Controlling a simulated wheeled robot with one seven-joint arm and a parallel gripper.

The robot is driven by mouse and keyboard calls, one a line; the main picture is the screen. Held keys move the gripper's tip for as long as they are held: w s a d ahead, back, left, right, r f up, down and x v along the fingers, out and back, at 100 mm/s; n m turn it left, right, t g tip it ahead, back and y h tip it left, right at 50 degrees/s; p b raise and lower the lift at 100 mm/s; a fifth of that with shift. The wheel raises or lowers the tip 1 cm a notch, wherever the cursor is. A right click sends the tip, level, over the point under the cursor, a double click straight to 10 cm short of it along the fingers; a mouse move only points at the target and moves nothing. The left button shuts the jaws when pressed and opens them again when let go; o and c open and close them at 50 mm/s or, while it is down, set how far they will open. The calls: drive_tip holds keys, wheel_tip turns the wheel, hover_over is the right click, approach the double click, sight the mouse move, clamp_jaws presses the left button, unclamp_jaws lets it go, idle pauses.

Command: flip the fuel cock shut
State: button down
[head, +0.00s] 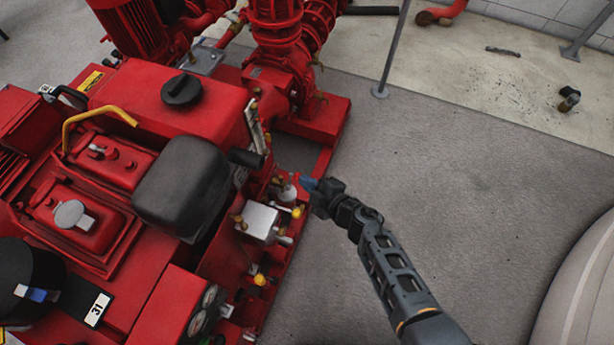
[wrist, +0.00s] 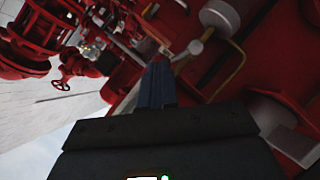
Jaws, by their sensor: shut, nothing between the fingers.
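My gripper (head: 308,184) is at the right side of the red engine, its blue fingertips shut and empty. In the wrist view the closed blue fingers (wrist: 157,86) point up at the red machinery. Just left of the fingertips in the head view is a small fitting with a red lever (head: 292,179) above a pale bowl (head: 286,194); it looks like the fuel cock. I cannot tell whether the fingertips touch the lever, nor its exact angle. In the wrist view a grey round part (wrist: 196,47) and a yellowish pipe (wrist: 232,68) are near the fingers.
Small yellow caps (head: 296,212) and a silver box (head: 261,220) sit just below the fitting. A black rounded cover (head: 183,187) and the red tank (head: 185,120) stand to the left. The grey floor (head: 440,165) to the right is mostly clear; a thin grey post (head: 392,50) stands behind.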

drive_tip(key=w+m+g, duration=0.1)
drive_tip(key=w+d+f+g, duration=0.1)
drive_tip(key=w, duration=0.1)
drive_tip(key=w+f+m+g, duration=0.1)
drive_tip(key=shift+w+d+f+m, duration=0.2)
drive_tip(key=shift+w+d+m, duration=0.05)
drive_tip(key=shift+d+m, duration=0.05)
idle(0.5)
drive_tip(key=shift+s, duration=0.1)
drive_tip(key=shift+s+a+f, duration=0.25)
drive_tip(key=shift+s+f, duration=0.05)
drive_tip(key=shift+s, duration=0.35)
